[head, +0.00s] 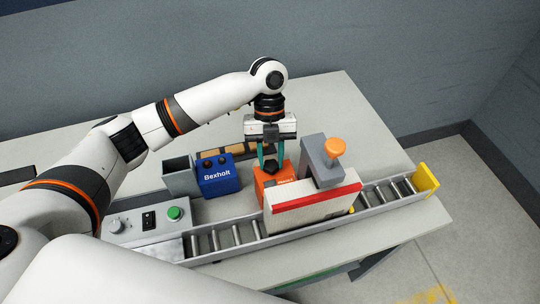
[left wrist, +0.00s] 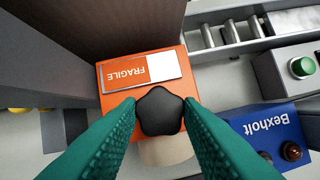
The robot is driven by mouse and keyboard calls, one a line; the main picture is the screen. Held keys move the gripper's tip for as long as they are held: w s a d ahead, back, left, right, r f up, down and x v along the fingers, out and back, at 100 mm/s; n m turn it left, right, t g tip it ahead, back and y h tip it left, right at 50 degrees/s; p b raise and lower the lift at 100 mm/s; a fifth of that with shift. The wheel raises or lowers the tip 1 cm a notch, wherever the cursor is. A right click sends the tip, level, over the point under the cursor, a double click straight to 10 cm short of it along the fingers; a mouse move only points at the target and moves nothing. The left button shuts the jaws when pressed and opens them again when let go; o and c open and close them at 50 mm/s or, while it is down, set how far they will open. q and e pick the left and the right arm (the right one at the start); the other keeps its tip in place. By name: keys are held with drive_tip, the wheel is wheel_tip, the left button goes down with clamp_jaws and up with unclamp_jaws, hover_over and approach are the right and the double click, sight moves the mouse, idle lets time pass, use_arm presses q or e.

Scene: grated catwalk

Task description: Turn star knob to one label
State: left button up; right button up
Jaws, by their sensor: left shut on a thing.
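The black star knob (left wrist: 161,111) sits on an orange box (left wrist: 113,98) in the left wrist view. A label holder on the box shows an orange and white FRAGILE label (left wrist: 130,74), which reads upside down there. In the head view the orange box (head: 268,184) stands behind the conveyor, and the knob (head: 271,166) shows small on its top. My left gripper (head: 270,155) reaches down from above with its green fingers shut on the knob, one on each side. My right gripper is not in either view.
A white carton with a red stripe (head: 312,203) stands on the roller conveyor (head: 225,238) in front. A grey stand with an orange knob (head: 335,147) is close on the right. A blue Bexholt box (head: 218,176) is on the left. The table's back right (head: 340,105) is clear.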

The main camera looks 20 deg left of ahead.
use_arm(q)
drive_tip(key=shift+m+y, duration=0.4)
drive_tip(key=shift+m, duration=0.5)
drive_tip(key=o, duration=1)
drive_tip(key=shift+c, duration=0.2)
drive_tip(key=d+b+v, duration=0.1)
drive_tip(key=b+v, duration=0.1)
drive_tip(key=v, duration=1)
drive_tip(key=shift+w+a, duration=0.15)
drive_tip(key=shift+a, duration=0.25)
drive_tip(key=shift+f, duration=0.1)
